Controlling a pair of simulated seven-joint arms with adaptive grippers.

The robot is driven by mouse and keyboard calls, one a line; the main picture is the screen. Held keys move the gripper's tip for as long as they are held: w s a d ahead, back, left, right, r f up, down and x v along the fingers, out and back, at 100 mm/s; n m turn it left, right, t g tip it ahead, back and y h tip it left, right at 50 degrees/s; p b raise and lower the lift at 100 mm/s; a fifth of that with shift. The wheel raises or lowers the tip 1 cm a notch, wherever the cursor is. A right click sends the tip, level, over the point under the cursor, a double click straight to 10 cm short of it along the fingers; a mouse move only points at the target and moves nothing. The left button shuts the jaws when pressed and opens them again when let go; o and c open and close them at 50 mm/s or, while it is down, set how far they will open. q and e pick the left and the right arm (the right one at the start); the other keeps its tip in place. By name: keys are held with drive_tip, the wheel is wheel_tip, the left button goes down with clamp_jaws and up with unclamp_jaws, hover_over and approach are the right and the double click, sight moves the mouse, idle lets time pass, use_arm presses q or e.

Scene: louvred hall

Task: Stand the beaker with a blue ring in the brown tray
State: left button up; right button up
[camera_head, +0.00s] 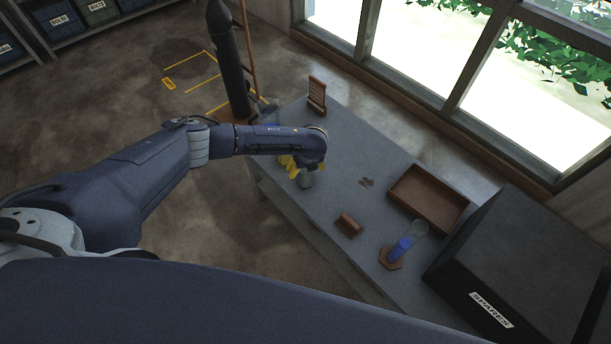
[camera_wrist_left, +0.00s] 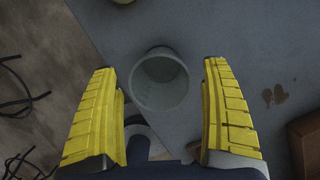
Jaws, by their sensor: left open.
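A grey, see-through beaker (camera_head: 306,179) stands on the grey table below my left gripper (camera_head: 291,164). In the left wrist view the beaker (camera_wrist_left: 161,82) shows its round open mouth, between and just beyond the tips of the yellow fingers (camera_wrist_left: 161,70). The fingers are wide apart, with a gap on both sides of the beaker. I cannot make out a blue ring on it. The brown tray (camera_head: 404,204) lies empty at the right of the table, near the window side. My right gripper is not in view.
A cylinder with blue contents (camera_head: 401,248) stands on a brown base, near a large black case (camera_head: 530,265). A small brown block (camera_head: 348,224) lies nearer the front edge. A brown rack (camera_head: 317,94) stands at the far end. Dark stains (camera_head: 366,182) mark the table (camera_head: 345,140).

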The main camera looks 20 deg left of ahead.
use_arm(q)
drive_tip(key=shift+x, duration=2.55)
drive_tip(key=shift+s+d, duration=0.1)
drive_tip(key=shift+c, duration=0.2)
drive_tip(key=c, duration=1.3)
drive_tip(key=shift+c, duration=0.2)
